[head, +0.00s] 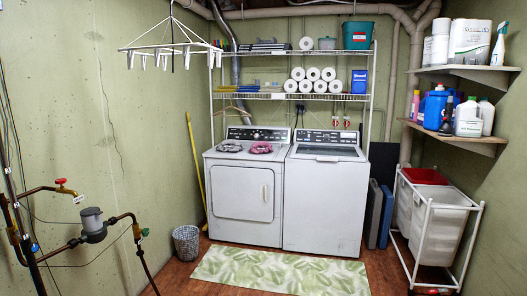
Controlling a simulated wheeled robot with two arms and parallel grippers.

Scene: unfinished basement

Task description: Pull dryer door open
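The dryer (236,222) is the white front-loading machine at the back wall, on the left of the pair. Its square door (238,193) is on the front face and looks shut. A small upright handle (265,193) sits near the door's right edge. Two small round items, one grey (230,147) and one pink (261,148), lie on top of the dryer. Neither of my grippers shows in the head view.
A top-loading washer (324,210) stands against the dryer's right side. A green leaf-patterned rug (280,273) lies on the floor before both. A wastebasket (187,242) and a yellow pole (195,155) are left of the dryer; pipes (92,225) stand front left, a laundry cart (436,225) right.

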